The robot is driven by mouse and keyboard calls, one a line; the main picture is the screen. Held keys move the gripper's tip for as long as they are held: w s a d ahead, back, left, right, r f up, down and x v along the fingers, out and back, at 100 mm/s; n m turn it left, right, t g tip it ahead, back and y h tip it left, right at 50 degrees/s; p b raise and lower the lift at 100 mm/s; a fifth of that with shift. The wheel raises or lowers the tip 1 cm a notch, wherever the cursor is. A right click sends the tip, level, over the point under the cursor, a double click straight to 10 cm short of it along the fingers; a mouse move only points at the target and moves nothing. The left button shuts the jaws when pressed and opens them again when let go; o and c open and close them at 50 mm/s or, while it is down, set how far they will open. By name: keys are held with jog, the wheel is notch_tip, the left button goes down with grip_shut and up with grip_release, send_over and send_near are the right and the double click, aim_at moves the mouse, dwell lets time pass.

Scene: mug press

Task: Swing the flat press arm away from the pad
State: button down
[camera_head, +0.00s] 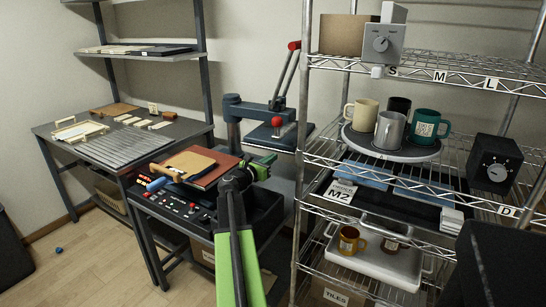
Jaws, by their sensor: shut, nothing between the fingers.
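A tan piece (183,160) lies on the pad. My gripper (264,163), with green fingers, is shut at the pad's right edge, below the plate in the picture. I cannot tell whether it touches the pad or press.
A control panel (173,203) with buttons sits in front of the pad. A grey workbench (115,152) stands at left. A wire rack (420,68) at right holds mugs on a round tray (365,142), close to the press.

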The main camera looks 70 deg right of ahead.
jog(key=s+v, duration=0.2)
jog(key=v, duration=0.8)
jog(key=shift+w+a, duration=0.4)
jog(key=shift+a, duration=0.25)
jog(key=shift+f, duration=0.1)
